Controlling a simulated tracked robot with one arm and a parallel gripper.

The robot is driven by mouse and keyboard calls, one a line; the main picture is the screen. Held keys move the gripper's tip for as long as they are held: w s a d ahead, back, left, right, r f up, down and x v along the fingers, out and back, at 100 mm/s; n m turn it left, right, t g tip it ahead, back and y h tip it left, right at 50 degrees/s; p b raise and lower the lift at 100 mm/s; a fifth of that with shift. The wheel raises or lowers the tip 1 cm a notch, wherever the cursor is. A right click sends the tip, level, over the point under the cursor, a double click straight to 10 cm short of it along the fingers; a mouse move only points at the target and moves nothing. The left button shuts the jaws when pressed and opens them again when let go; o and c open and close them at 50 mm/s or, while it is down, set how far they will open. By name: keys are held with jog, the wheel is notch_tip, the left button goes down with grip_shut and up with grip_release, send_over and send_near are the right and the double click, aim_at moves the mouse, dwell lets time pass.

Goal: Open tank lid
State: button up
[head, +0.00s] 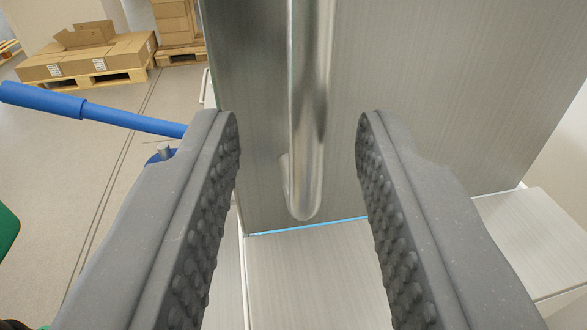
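My gripper (298,140) is open, with its two dark studded fingers reaching up from the bottom of the head view. A shiny round metal bar handle (307,120) stands upright between the fingertips and apart from both fingers. Its lower end bends back toward a brushed metal panel (440,100). The panel may be the tank lid; the frame does not show enough to be sure. The top of the handle is cut off by the frame's upper edge. A thin blue line (310,226) runs along the panel's lower edge.
A pale ledge (300,265) lies below the panel. A blue lever (95,108) sticks out at the left, close to the left finger. Cardboard boxes (85,60) on a wooden pallet (95,78) stand far back. Open floor (60,150) is at left.

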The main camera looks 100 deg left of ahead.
jog(key=shift+w+r, duration=0.15)
jog(key=shift+d+p, duration=0.15)
jog(key=shift+p, duration=0.2)
jog(key=p, duration=0.1)
jog(key=d+p, duration=0.1)
jog(key=shift+w+r+p, duration=0.2)
jog(key=shift+r+p, duration=0.05)
jog(key=shift+p, duration=0.1)
jog(key=d+p, duration=0.1)
jog(key=p, duration=0.1)
jog(key=shift+d+f+p, duration=0.15)
jog(key=shift+p, duration=0.2)
jog(key=shift+w+d+p, duration=0.1)
jog(key=shift+d+p, duration=0.3)
jog(key=shift+p, duration=0.6)
jog(key=d+p, duration=0.4)
jog(key=p, duration=0.4)
jog(key=shift+w+f+p, duration=0.1)
jog(key=shift+f+p, duration=0.05)
jog(key=shift+p, duration=0.25)
